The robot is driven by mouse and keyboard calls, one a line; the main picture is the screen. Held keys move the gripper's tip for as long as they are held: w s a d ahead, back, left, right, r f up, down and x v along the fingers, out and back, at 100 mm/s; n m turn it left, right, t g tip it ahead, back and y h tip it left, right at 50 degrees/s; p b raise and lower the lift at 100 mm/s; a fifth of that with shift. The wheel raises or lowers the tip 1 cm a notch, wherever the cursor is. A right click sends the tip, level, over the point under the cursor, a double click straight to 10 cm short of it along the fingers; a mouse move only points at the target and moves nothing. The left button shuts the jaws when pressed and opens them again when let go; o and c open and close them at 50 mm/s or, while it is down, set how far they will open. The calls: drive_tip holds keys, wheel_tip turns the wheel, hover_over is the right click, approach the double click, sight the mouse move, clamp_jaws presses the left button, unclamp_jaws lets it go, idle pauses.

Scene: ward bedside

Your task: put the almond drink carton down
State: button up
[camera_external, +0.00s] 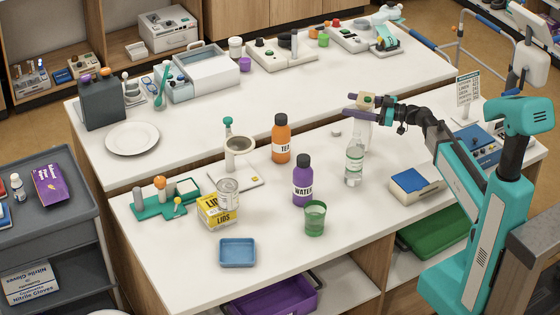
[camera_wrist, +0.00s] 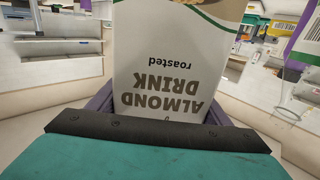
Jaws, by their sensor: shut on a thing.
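The almond drink carton (camera_wrist: 168,75) fills the middle of the wrist view, white with dark lettering upside down and a green edge. In the external view the carton (camera_external: 364,134) is a pale upright shape beneath my gripper. My gripper (camera_external: 362,102) has its purple fingers closed on the carton's upper part, above the near white counter (camera_external: 290,205). The carton's lower part is partly hidden behind a clear bottle (camera_external: 354,164). I cannot tell whether its base touches the counter.
An orange tea bottle (camera_external: 281,140), a purple water bottle (camera_external: 302,182) and a green cup (camera_external: 315,218) stand left of the clear bottle. A blue and cream box (camera_external: 415,186) lies to the right. The counter has bare room at front centre.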

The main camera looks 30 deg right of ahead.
drive_tip(key=shift+f+p, duration=0.35)
drive_tip(key=shift+f, duration=1.5)
drive_tip(key=o, duration=2.1)
drive_tip(key=shift+c, duration=0.2)
drive_tip(key=b+v, duration=0.2)
drive_tip(key=v, duration=1)
drive_tip(key=shift+b, duration=0.4)
drive_tip(key=shift+d+r+p, duration=0.15)
drive_tip(key=shift+r+p, duration=0.05)
drive_tip(key=shift+p, duration=0.15)
